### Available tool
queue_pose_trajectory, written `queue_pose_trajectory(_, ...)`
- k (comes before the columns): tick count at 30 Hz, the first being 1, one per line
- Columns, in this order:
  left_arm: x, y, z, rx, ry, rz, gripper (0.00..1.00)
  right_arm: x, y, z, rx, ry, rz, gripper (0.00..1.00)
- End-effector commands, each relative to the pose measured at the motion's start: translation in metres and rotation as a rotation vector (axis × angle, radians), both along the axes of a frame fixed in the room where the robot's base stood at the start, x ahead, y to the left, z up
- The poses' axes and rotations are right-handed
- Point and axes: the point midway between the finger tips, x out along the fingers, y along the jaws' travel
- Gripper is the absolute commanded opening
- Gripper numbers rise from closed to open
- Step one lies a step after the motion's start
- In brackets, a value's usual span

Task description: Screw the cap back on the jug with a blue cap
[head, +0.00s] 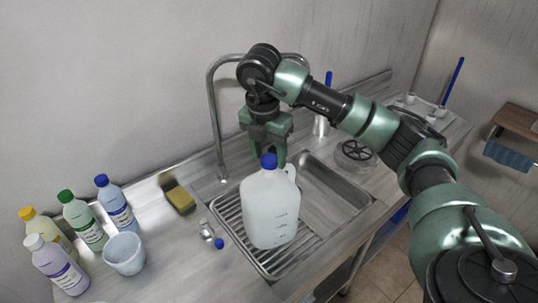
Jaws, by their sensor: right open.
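The large translucent white jug (270,210) stands upright on the ribbed drainboard of the sink, with its handle toward the right. The blue cap (268,161) sits at the top of its neck; how tightly it is seated cannot be told. My right gripper (266,155) points down just above and behind the cap. Its jaws are open, with a green fingertip showing on the right of the cap. The cap hides part of the fingers, and whether they touch it cannot be told. My left gripper is not in view.
A curved faucet (212,110) rises behind the jug. Several bottles, including a blue-capped one (116,206), and a white cup (125,253) stand at left. A sponge (180,198) and a small metal fitting (207,231) lie nearer. The sink basin (330,205) at right is empty.

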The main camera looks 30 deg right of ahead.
Motion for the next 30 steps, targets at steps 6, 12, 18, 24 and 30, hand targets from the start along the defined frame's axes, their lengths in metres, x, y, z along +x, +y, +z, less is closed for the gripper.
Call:
queue_pose_trajectory(6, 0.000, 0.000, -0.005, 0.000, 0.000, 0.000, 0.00, 0.000, 0.000, -0.002, 0.000, -0.001, 0.057, 0.52)
queue_pose_trajectory(12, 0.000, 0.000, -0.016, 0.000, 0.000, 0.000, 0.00, -0.001, -0.001, -0.003, 0.000, -0.001, 0.276, 0.52)
queue_pose_trajectory(18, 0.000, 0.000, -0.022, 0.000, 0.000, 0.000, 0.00, -0.001, -0.001, -0.001, 0.000, -0.001, 0.466, 0.52)
queue_pose_trajectory(24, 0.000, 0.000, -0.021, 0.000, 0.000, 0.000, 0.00, -0.001, -0.001, 0.000, 0.001, 0.000, 0.501, 0.52)
queue_pose_trajectory(30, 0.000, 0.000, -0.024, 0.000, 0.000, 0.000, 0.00, -0.001, -0.001, -0.001, 0.000, 0.000, 0.529, 0.52)
